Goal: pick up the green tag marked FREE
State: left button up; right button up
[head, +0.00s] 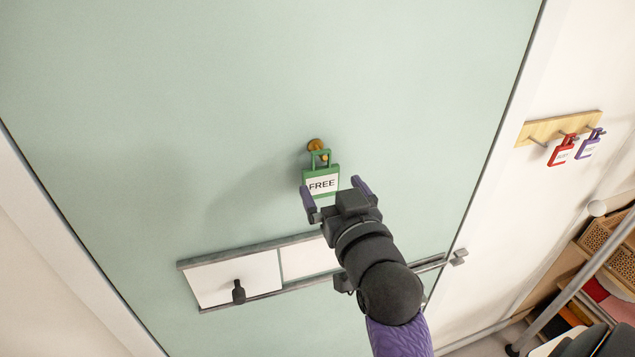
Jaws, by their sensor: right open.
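The green tag (321,183) marked FREE hangs upright by its square loop from a brass knob (315,145) on a pale green door. My right gripper (334,191) is just below and in front of the tag, its two purple-tipped fingers spread apart. One finger is at the tag's lower left corner and the other is to the right of the tag. Whether either finger touches it I cannot tell. My left gripper is not in view.
A sliding sign rail (226,258) with a dark knob (238,292) crosses the door below. A wooden peg rack (545,129) on the right wall holds a red tag (561,151) and a purple tag (590,146). Shelves (609,262) stand at lower right.

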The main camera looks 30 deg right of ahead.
aim_at(322, 172)
jog(key=p+x, duration=0.1)
jog(key=x, duration=0.4)
jog(key=shift+w+r+p, duration=0.1)
jog(key=shift+w+p, duration=0.05)
jog(key=shift+p, duration=0.25)
jog(key=shift+w, duration=0.25)
jog(key=c, duration=0.9)
